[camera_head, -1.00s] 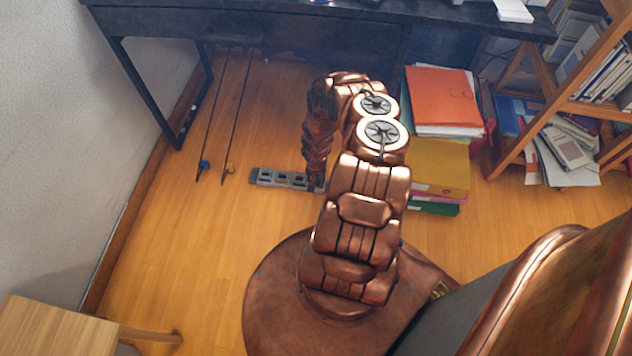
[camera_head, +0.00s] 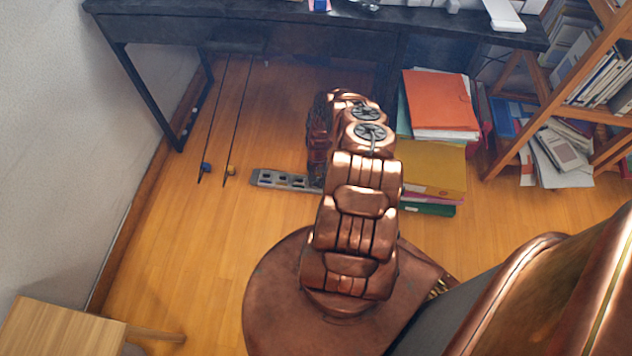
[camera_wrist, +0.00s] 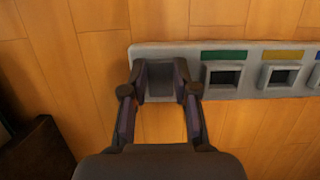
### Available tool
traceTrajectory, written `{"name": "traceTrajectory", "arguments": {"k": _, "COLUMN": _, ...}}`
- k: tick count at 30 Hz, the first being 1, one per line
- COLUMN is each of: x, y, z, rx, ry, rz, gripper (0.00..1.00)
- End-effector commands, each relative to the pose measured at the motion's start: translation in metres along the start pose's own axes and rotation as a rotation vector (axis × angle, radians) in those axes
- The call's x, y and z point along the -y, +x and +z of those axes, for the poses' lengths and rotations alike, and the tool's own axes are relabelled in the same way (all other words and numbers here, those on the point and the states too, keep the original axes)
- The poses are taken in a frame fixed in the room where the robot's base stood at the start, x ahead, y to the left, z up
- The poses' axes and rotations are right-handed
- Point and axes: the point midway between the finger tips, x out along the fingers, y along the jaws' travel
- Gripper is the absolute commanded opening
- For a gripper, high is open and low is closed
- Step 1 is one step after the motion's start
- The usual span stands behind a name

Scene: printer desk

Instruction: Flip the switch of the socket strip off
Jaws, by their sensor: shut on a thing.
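The grey socket strip (camera_head: 268,178) lies on the wooden floor under the desk. In the wrist view the strip (camera_wrist: 228,91) runs to the right, with square sockets under green and yellow labels. A grey switch-like block (camera_wrist: 160,88) sits at its left end. My gripper (camera_wrist: 160,73) is over this end, with one dark finger on each side of the block, shut on it. The fingers hide the block's sides, and I cannot tell the switch's position. In the head view my arm covers the strip's right end and most of my gripper (camera_head: 317,165).
Two hanging cords end in a blue plug (camera_head: 205,167) and a yellow plug (camera_head: 231,170), left of the strip. Stacked folders (camera_head: 438,100) stand to the right, beside a wooden shelf (camera_head: 515,160). The dark desk (camera_head: 260,35) spans above.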

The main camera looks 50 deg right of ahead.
Motion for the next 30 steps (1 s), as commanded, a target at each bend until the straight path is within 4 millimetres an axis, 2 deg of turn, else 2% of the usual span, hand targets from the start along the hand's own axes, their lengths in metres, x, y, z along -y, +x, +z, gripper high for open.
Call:
{"name": "traceTrajectory", "arguments": {"k": 10, "x": 0.0003, "y": -0.0001, "z": 0.0007, "rx": 0.006, "ry": -0.002, "rz": 0.000, "gripper": 0.00}}
{"name": "traceTrajectory", "arguments": {"k": 11, "x": 0.0003, "y": 0.0000, "z": 0.0007, "rx": 0.006, "ry": -0.002, "rz": 0.000, "gripper": 0.32}}
{"name": "traceTrajectory", "arguments": {"k": 17, "x": 0.0003, "y": -0.0002, "z": 0.0004, "rx": 0.005, "ry": -0.001, "rz": 0.000, "gripper": 0.53}}
{"name": "traceTrajectory", "arguments": {"k": 30, "x": 0.0000, "y": -0.0049, "z": -0.0002, "rx": 0.004, "ry": -0.001, "rz": 0.000, "gripper": 0.54}}
